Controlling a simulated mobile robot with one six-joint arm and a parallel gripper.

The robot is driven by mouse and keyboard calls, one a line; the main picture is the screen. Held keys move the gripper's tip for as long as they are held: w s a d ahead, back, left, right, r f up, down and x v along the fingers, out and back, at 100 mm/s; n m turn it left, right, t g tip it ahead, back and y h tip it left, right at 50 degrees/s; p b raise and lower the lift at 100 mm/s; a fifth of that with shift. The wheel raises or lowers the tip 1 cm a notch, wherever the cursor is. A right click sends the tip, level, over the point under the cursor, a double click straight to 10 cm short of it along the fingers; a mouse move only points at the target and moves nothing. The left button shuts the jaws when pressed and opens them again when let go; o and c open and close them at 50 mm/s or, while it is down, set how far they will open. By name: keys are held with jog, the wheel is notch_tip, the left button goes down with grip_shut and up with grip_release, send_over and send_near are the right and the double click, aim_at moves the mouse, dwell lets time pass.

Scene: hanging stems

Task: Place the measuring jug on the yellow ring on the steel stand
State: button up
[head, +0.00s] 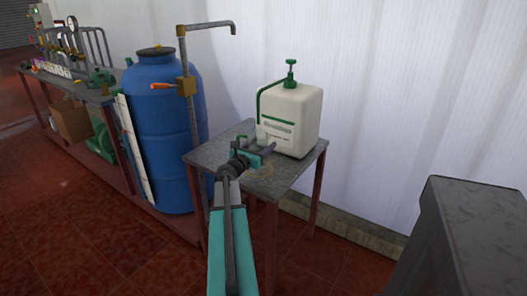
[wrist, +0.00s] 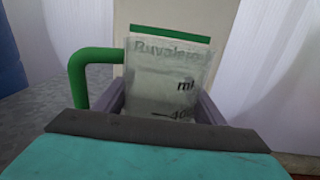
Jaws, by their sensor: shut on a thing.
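The measuring jug (wrist: 165,80) is clear and printed with "ml" and a scale mark. It stands between the grey fingers of my gripper (head: 262,147), which is shut on it. In the head view the jug (head: 262,134) is a small pale shape at the fingers, mostly hidden.
A white canister (head: 305,120) with a green pump and hose stands on the stand, close behind the jug. A grey pipe with an orange-handled valve (head: 185,87) rises left of the stand, before a blue barrel (head: 150,125). A dark grey block (head: 460,240) is at right.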

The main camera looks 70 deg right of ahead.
jog(key=shift+s+d+f, duration=0.1)
jog(key=shift+d+f, duration=0.15)
jog(key=shift+f, duration=0.65)
jog(key=shift+d+f, duration=0.25)
jog(key=shift+f, duration=0.65)
jog(key=shift+f, duration=0.15)
jog(key=o, duration=1.1)
jog(key=shift+r, duration=0.2)
jog(key=shift+w+a+f+b, duration=0.1)
jog(key=shift+w+a, duration=0.25)
jog(key=shift+a, duration=1.65)
jog(key=shift+w+a+r+b, duration=0.15)
jog(key=shift+w+a, duration=0.2)
jog(key=shift+a, duration=1.6)
jog(key=shift+w+a+f+b, duration=0.15)
jog(key=shift+w+a, duration=0.2)
jog(key=shift+a, duration=1.65)
jog(key=shift+w, duration=0.15)
